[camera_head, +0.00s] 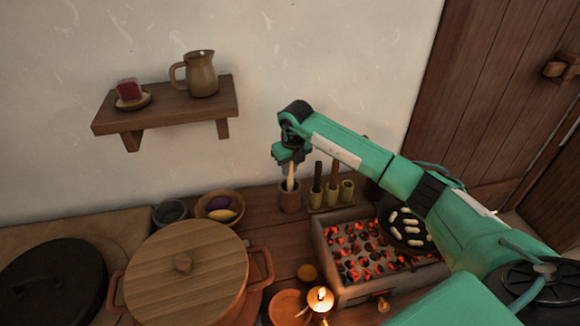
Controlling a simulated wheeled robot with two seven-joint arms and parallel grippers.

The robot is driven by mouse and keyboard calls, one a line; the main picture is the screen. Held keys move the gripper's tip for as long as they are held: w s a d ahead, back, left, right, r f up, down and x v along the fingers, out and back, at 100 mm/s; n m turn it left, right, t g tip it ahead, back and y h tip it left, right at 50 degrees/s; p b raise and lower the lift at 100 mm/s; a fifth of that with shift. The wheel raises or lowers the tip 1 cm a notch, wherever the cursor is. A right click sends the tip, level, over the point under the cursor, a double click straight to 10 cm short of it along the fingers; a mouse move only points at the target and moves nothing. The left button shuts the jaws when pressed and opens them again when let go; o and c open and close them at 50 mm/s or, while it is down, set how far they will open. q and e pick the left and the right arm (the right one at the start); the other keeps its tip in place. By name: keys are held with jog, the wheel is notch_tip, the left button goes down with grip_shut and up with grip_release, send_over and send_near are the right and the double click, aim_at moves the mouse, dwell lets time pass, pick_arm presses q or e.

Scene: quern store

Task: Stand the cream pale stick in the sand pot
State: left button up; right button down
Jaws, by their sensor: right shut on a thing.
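My right gripper (288,160) reaches in from the right and is shut on the cream pale stick (291,177). The stick is close to upright below the jaws, and its top is hidden by them. The small brown sand pot (290,203) stands on the wooden counter right under it. The stick's lower end meets the pot's mouth in the picture; I cannot tell how deep it is or whether it touches sand. My left gripper is not in view.
Right of the pot, a holder (332,207) bears dark upright sticks. In front are a brazier of glowing coals (330,287), a pan (391,236) with pale pieces, and a lit candle (320,298). A lidded pot (180,290) and bowl (207,222) stand left. A shelf (170,113) hangs above.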

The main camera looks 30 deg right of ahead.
dwell(0.4)
jog(key=c, duration=1.2)
grip_release()
jog(key=shift+c, duration=0.2)
